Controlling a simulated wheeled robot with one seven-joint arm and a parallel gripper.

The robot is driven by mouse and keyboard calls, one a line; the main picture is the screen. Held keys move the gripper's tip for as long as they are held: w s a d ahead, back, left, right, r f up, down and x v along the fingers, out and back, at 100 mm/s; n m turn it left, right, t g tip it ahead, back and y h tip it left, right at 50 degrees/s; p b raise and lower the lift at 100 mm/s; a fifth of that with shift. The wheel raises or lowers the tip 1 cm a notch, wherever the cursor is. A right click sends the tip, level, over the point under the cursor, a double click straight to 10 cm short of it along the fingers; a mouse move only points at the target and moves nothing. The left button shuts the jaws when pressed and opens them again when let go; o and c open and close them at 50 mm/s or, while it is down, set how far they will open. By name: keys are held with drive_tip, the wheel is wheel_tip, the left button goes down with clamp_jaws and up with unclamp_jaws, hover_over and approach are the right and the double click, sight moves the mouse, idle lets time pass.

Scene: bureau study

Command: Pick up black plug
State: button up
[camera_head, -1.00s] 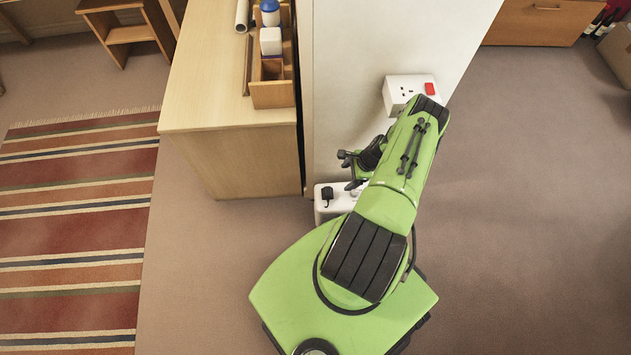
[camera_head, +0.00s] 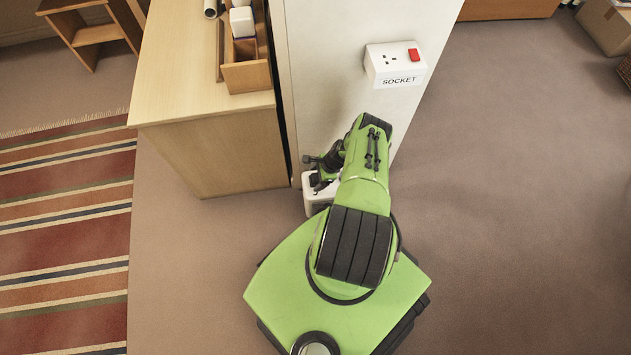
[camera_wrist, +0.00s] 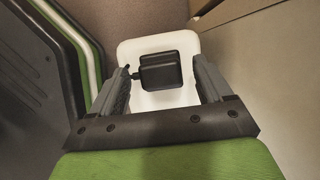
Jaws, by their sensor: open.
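The black plug (camera_wrist: 161,72) rests on a white box-like surface (camera_wrist: 132,48) in the wrist view, with a short dark stub at its left side. My gripper (camera_wrist: 162,78) is open, with one finger on each side of the plug and a gap to both. I cannot tell how far above the plug the fingertips are. In the head view my gripper (camera_head: 318,171) is over the white box (camera_head: 318,200) at the foot of the wall, and hides the plug there.
A white wall socket (camera_head: 393,66) labelled SOCKET, with a red switch, is on the pillar (camera_head: 330,60) above the box. A wooden desk (camera_head: 175,90) with a wooden organiser (camera_head: 247,76) stands left. Open carpet lies right. A striped rug (camera_head: 65,210) is at left.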

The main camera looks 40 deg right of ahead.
drive_tip(key=shift+r, duration=0.15)
drive_tip(key=c, duration=1.2)
drive_tip(key=shift+o, duration=0.2)
drive_tip(key=shift+r, duration=0.1)
